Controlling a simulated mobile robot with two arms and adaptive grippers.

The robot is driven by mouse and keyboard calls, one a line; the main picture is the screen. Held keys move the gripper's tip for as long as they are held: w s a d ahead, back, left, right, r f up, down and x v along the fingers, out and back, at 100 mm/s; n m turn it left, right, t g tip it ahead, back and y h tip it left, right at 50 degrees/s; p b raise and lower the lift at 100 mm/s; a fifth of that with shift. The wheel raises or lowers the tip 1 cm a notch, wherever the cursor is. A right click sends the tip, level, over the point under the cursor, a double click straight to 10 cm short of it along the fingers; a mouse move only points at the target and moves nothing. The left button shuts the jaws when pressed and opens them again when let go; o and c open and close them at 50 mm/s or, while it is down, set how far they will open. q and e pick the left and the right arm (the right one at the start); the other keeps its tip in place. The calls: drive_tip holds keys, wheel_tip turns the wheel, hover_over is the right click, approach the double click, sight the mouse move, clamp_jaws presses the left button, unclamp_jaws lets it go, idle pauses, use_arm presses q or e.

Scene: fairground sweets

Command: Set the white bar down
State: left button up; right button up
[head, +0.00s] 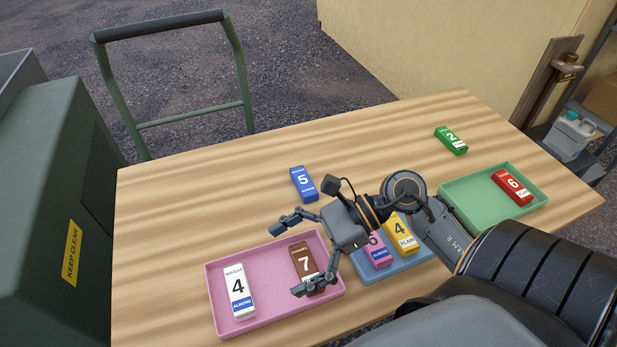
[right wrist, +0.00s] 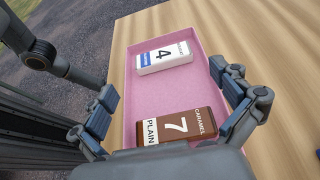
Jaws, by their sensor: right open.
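The white bar (head: 238,290), marked 4 with a blue almond band, lies in the left part of the pink tray (head: 271,239). In the right wrist view the white bar (right wrist: 164,57) lies clear of both fingers. My right gripper (head: 300,254) is open and empty above the tray's right side, by the brown bar (head: 303,259) marked 7. One of its fingers partly covers that bar's lower end.
A blue bar (head: 304,183) lies behind the pink tray. A blue tray (head: 410,261) holds a pink and a yellow bar (head: 401,232), partly behind my right gripper. A green tray (head: 457,191) holds a red bar (head: 512,187); a green bar (head: 451,140) lies behind it.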

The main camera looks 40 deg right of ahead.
drive_tip(key=shift+v, duration=2.25)
drive_tip(key=shift+a+r, duration=0.1)
